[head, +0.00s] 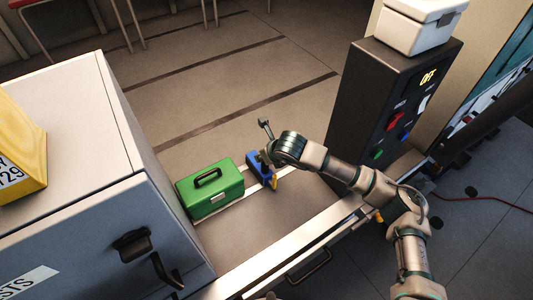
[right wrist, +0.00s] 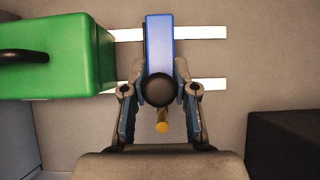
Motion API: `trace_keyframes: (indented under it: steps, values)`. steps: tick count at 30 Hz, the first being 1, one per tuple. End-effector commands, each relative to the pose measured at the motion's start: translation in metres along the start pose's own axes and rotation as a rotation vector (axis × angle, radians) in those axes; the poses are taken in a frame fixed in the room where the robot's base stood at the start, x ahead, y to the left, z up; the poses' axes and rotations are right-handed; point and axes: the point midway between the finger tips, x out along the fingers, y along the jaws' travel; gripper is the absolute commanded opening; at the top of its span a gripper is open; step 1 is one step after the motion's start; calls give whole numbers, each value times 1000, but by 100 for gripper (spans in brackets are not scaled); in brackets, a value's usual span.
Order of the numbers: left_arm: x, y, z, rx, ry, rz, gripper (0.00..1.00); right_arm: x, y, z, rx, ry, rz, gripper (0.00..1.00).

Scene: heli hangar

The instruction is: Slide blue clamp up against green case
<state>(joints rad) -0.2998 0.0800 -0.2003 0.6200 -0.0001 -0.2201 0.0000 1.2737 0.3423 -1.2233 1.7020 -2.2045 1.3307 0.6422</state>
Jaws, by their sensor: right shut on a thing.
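The green case (head: 212,192) with a dark handle sits on the bench top. It also shows at the left of the right wrist view (right wrist: 60,65). The blue clamp (head: 256,166) stands just right of the case. In the right wrist view the clamp (right wrist: 160,42) lies lengthwise between my fingers, with a dark round knob and a yellow tip. A narrow gap separates it from the case. My right gripper (right wrist: 160,95) is shut on the clamp's near part. In the head view its fingers are partly hidden by my wrist. My left gripper is not in view.
Two white strips (right wrist: 205,33) run along the bench beneath the case and clamp. A grey cabinet (head: 85,170) stands left of the case, with a yellow object (head: 18,150) on top. A dark switch box (head: 385,110) stands at the right, carrying a white box (head: 420,25).

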Motion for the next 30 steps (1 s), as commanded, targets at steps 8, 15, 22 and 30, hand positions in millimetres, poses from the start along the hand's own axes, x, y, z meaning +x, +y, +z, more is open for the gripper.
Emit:
trace_keyframes:
  steps: [8, 15, 22, 30]
  values:
    - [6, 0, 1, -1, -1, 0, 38, 4, 15, -8, -2, 20, 3, 0]
    - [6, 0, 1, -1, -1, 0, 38, 4, 19, -8, -1, 21, 1, 0]
    - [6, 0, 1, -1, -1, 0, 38, 4, 19, -8, -1, 21, 1, 0]
    - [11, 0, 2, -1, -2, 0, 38, 4, 31, -7, -2, 19, 2, 0]
